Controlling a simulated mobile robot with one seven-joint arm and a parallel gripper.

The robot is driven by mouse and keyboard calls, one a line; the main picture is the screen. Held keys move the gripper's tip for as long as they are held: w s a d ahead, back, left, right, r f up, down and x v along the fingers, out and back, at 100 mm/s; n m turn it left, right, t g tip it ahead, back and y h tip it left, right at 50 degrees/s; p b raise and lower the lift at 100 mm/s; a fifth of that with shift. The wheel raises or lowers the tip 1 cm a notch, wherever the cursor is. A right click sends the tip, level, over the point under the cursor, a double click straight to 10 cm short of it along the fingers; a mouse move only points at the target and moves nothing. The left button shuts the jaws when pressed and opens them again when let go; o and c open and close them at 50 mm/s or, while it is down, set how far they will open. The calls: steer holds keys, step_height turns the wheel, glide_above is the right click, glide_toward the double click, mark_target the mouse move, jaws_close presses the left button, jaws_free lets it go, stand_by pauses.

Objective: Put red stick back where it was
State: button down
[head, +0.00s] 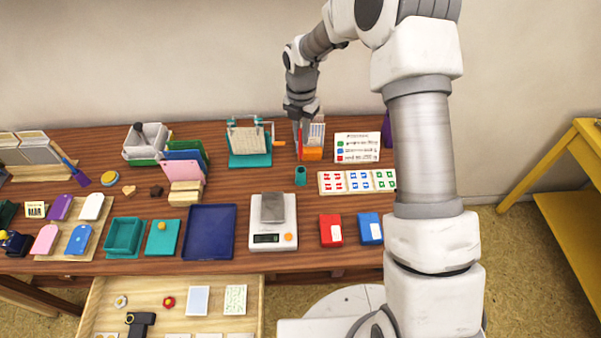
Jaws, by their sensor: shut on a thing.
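The red stick (299,142) is thin and upright. My gripper (301,119) is shut on its upper part, at the back middle of the table. The stick hangs down in front of the left side of an orange block-like holder (313,154) with a white gridded panel (317,132) rising behind it. I cannot tell whether the stick touches the holder. A small teal cup (300,178) stands on the table just in front, below the stick in the picture and apart from it.
A teal stand with a crank (249,158) is left of the holder; a white card with coloured marks (357,147) is right. A stamp tray (335,188), a scale (273,238), and red (331,230) and blue (370,228) inkpads lie in front. An open drawer (250,300) juts forward.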

mark_target(301, 157)
step_height(301, 157, down, 10)
steer(key=shift+r, duration=0.1)
stand_by(0.4)
steer(key=shift+f, duration=0.2)
steer(key=c, duration=0.9)
jaws_free()
steer(key=shift+o, duration=0.2)
